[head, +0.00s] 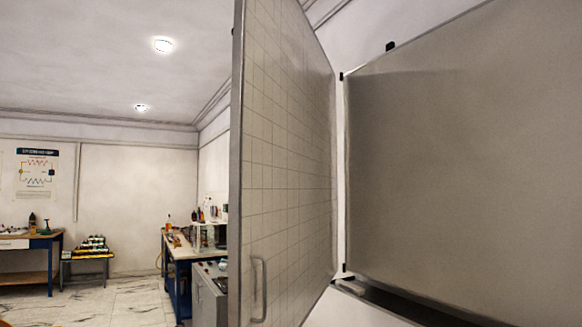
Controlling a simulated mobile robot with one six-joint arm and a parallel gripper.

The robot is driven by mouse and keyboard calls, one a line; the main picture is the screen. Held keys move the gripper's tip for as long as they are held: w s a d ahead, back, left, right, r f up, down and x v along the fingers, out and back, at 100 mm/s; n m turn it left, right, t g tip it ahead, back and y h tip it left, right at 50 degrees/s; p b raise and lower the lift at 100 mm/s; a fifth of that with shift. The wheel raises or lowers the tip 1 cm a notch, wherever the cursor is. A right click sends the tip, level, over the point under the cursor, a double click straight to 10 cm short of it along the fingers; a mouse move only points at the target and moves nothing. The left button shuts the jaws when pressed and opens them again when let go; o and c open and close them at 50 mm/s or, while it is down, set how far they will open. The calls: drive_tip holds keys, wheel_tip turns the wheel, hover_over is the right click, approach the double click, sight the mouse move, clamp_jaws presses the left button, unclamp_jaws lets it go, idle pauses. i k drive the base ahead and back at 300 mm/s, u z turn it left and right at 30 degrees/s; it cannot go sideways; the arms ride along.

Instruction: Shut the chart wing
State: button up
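The chart wing (287,140) is a tall pale panel with a grid on its face and a grey metal edge. It stands open, swung out toward me from the grey board (460,150) on the right. Its hinge side is at the white upright strip (341,180) between the two. A curved grey handle (259,290) is on the gridded face, low and near the free left edge. My gripper is not in view.
A workbench (185,252) with tools and a grey cabinet (209,292) stand behind the wing's free edge. A blue-legged table (35,262) and a small stand with parts (88,255) are at the far left. The marble floor (115,295) between is clear.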

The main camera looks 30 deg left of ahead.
sight(283, 257)
drive_tip(key=z, duration=0.8)
drive_tip(key=k, duration=0.1)
drive_tip(key=u, duration=2.15)
drive_tip(key=k, duration=0.9)
drive_tip(key=z, duration=0.1)
drive_tip(key=i, duration=0.7)
drive_tip(key=z, duration=0.05)
